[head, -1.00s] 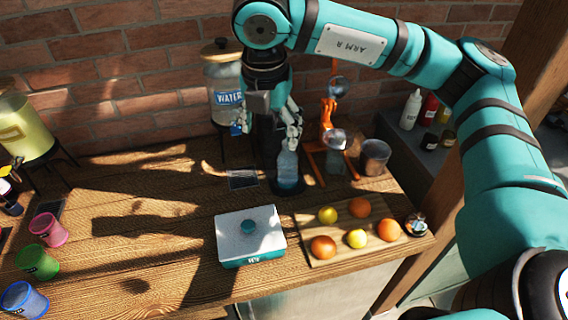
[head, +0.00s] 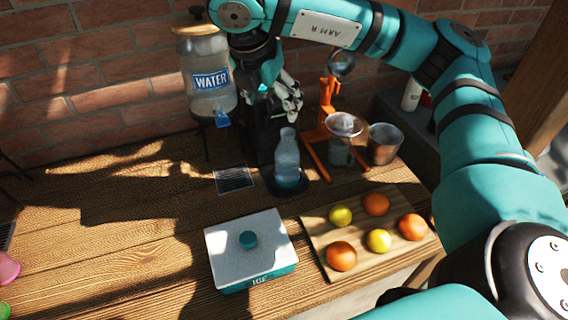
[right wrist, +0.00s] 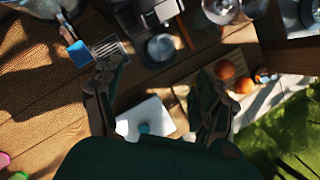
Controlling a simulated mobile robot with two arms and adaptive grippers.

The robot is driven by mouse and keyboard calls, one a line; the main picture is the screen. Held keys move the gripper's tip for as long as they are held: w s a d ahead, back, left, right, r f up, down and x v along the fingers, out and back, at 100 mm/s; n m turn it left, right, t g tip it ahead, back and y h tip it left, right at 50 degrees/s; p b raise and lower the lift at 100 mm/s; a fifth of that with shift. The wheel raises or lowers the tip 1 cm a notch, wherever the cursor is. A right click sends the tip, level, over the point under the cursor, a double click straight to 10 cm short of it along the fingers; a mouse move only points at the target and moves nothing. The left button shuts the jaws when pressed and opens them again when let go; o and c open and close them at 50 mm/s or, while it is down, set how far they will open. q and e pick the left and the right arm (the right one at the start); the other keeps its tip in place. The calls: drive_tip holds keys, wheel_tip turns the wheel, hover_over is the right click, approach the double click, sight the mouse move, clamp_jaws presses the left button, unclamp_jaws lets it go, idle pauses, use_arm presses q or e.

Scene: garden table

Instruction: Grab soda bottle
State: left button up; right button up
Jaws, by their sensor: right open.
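The clear bluish soda bottle (head: 287,165) stands upright on the dark round base of a black machine, in the middle of the head view. My right gripper (head: 288,98) shows just above and behind the bottle's top, with its grey fingers apart from each other. I cannot tell from the head view how far it is from the bottle. In the right wrist view, the two fingers of my right gripper (right wrist: 155,95) are spread wide with nothing between them. A round bluish shape there may be the bottle, but I cannot be sure. My left gripper is not in view.
A water dispenser (head: 207,80) stands left of the machine. An orange juicer (head: 326,115) and a metal cup (head: 384,144) stand to its right. In front are a white-topped ice box (head: 232,262) and a cutting board (head: 322,226) with fruit. The wooden table's left part is largely clear.

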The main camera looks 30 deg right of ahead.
approach(287, 138)
drive_tip(key=f, duration=0.1)
drive_tip(key=x, duration=0.2)
drive_tip(key=w+p+x, duration=0.1)
drive_tip(key=x, duration=0.2)
drive_tip(key=shift+w+d+f, duration=0.1)
drive_tip(key=shift+w+d, duration=0.1)
drive_tip(key=shift+d, duration=0.1)
drive_tip(key=shift+d+f+p, duration=0.2)
drive_tip(key=shift+f+p, duration=0.2)
drive_tip(key=shift+p, duration=0.25)
drive_tip(key=p+x, duration=0.2)
drive_tip(key=x, duration=0.2)
drive_tip(key=shift+w+d+f, duration=0.1)
drive_tip(key=shift+d+f, duration=0.2)
drive_tip(key=shift+c, duration=0.9)
clamp_jaws()
